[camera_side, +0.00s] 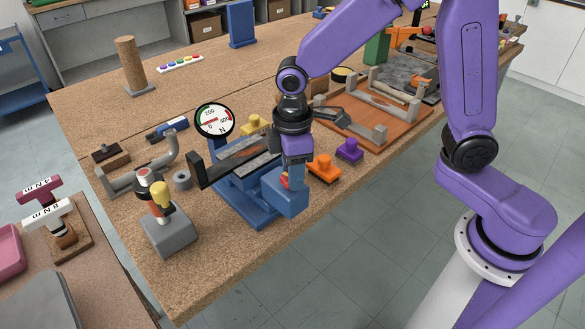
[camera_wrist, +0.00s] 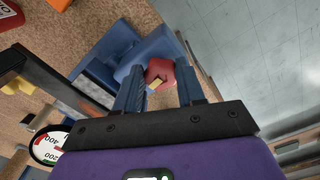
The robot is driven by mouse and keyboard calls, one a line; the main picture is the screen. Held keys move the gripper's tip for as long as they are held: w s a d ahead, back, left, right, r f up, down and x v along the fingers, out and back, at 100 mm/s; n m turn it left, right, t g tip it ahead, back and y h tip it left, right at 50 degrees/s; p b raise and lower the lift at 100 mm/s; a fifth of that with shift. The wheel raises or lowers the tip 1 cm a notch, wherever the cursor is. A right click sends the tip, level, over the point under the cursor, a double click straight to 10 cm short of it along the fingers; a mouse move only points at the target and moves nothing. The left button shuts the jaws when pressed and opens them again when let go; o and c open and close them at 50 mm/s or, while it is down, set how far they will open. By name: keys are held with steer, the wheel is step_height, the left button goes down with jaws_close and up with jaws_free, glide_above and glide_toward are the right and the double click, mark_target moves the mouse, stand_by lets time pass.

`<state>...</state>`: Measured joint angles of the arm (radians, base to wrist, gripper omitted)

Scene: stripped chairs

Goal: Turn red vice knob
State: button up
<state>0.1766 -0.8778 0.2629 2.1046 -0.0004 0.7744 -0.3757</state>
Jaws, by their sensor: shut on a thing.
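The blue vice (camera_side: 245,190) stands near the front edge of the cork-topped bench, with a round dial gauge (camera_side: 214,121) at its back. The red knob (camera_side: 285,181) is on the vice's near right end, mostly hidden by my gripper in the side view. In the wrist view the red knob (camera_wrist: 165,75) shows between the fingertips, with a small yellow mark on it. My gripper (camera_side: 292,172) points down at the knob; in the wrist view its two blue fingers (camera_wrist: 164,92) are on either side of the knob and shut on it. The exact contact is partly hidden.
An orange block (camera_side: 323,168) and a purple block (camera_side: 349,150) lie right of the vice. A grey stand with a yellow knob (camera_side: 161,195) is at the left. The bench's front edge is close.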

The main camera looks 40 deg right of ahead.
steer(key=m, duration=0.6)
steer(key=shift+a+m, duration=0.15)
steer(key=shift+m, duration=0.15)
stand_by(0.4)
steer(key=o, duration=1)
steer(key=shift+s, duration=0.1)
steer(key=shift+o, duration=0.2)
step_height(320, 180, up, 18)
steer(key=shift+f, duration=0.25)
steer(key=shift+f, duration=0.1)
steer(key=s+d+f+n, duration=0.3)
steer(key=s+d+f, duration=0.3)
steer(key=s, duration=0.4)
steer(key=s+d+f+n, duration=0.3)
steer(key=s+d+f, duration=0.3)
steer(key=s, duration=0.4)
steer(key=shift+d+f+n, duration=0.25)
steer(key=shift+n, duration=0.15)
steer(key=shift+s, duration=0.1)
